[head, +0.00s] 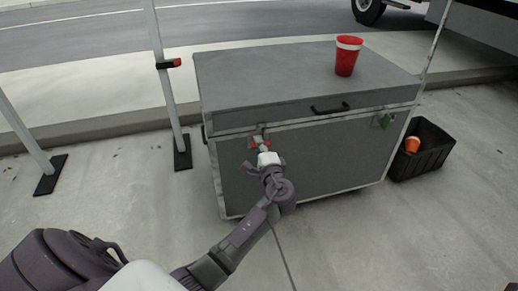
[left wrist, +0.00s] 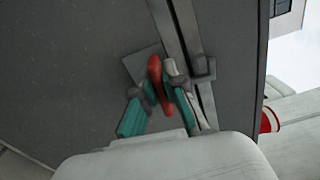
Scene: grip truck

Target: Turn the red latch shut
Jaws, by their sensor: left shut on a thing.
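The red latch (head: 254,145) is on the front of a grey case (head: 225,180), near its upper left, just below the lid seam. In the left wrist view the red latch (left wrist: 155,78) stands on a grey plate (left wrist: 140,64), its handle roughly in line with the metal-edged seam. My left gripper (head: 263,147) reaches the case front and covers part of the latch. Its teal-and-grey fingers (left wrist: 160,92) are closed on the latch handle from both sides. My right gripper is not in view.
A green latch (head: 384,120) is at the upper right of the case front, near a black handle (head: 330,108). A red cup (head: 347,58) stands on the lid. A black crate (head: 425,160) holding an orange item (head: 412,144) is to the right. Posts (head: 167,85) stand left.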

